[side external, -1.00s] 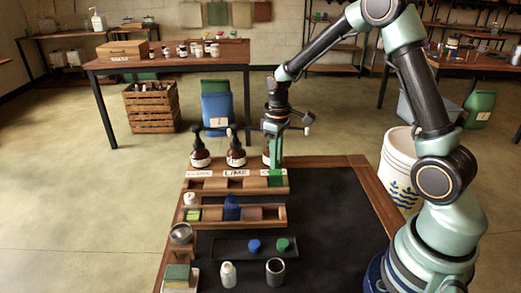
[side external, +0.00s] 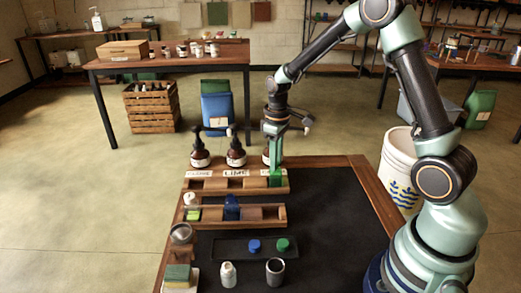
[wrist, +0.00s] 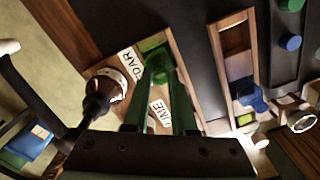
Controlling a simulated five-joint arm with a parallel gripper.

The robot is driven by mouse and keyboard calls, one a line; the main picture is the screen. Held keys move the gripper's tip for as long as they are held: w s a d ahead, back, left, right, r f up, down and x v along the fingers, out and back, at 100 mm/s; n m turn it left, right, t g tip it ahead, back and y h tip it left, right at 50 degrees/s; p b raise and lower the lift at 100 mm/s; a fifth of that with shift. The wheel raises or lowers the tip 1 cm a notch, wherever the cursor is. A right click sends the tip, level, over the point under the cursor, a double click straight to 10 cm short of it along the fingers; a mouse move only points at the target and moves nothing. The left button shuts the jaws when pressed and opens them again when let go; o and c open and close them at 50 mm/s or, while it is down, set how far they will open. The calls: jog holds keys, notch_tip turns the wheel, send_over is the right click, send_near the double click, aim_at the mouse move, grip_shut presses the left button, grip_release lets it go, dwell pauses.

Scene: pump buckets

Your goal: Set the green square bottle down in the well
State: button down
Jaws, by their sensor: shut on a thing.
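The green square bottle (side external: 276,180) is at the right end of the back wooden rack (side external: 210,186), in front of the right-hand label. My gripper (side external: 276,168) points down over it and is shut on it. In the wrist view the green bottle (wrist: 160,66) shows between my fingertips (wrist: 161,76), over the rack's end well. The bottle sits low at the well, but I cannot tell whether it touches the bottom. My fingers hide part of it.
Brown pump bottles (side external: 236,152) stand behind the rack, one close behind my gripper. A front rack (side external: 272,222) holds a blue bottle (side external: 232,207). A dark tray with blue and green caps (side external: 283,245) lies nearer. The black mat at right is clear.

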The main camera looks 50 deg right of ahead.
jog(key=shift+f, duration=0.2)
jog(key=c, duration=0.6)
grip_release()
jog(key=shift+c, duration=0.2)
jog(key=shift+r, duration=3.5)
